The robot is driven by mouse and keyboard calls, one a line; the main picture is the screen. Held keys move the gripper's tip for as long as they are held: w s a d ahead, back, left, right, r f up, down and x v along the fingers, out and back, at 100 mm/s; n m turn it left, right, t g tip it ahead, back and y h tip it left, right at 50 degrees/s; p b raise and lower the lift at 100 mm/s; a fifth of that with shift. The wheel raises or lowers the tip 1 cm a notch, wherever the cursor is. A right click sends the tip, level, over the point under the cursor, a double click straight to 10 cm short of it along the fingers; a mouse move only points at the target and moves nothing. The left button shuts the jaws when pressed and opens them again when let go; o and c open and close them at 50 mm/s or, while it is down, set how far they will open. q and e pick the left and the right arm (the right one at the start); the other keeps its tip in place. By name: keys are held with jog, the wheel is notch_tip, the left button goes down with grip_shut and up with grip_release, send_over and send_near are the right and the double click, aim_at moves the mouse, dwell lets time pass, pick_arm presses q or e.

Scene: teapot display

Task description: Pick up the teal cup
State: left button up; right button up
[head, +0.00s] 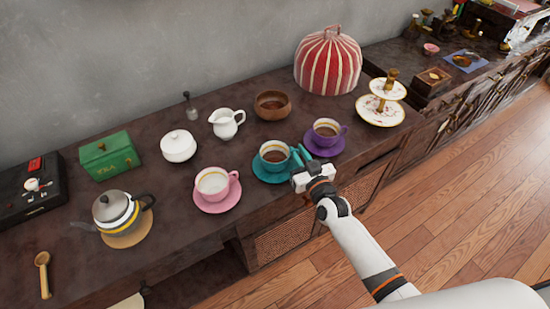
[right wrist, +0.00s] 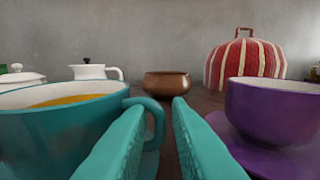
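The teal cup (head: 273,160) stands upright on a teal saucer (head: 262,177) near the counter's front edge and holds a brown drink. It also shows at the left of the right wrist view (right wrist: 60,130), its handle toward the fingers. My right gripper (head: 305,158) is at the cup's right side, its two teal fingers open. In the right wrist view the handle shows between the fingertips (right wrist: 158,110); I cannot tell whether they touch it. My left gripper is not in view.
A purple cup (head: 326,131) on a purple saucer is close at the right of my right gripper. A pink cup (head: 213,183) is left of the teal one. Behind stand a white pitcher (head: 226,123), wooden bowl (head: 272,107) and red striped tea cosy (head: 328,62).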

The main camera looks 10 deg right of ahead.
jog(key=w, duration=0.2)
jog(key=shift+w+a+f, duration=0.1)
jog(key=shift+w+a, duration=0.15)
jog(key=shift+w, duration=0.15)
grip_shut()
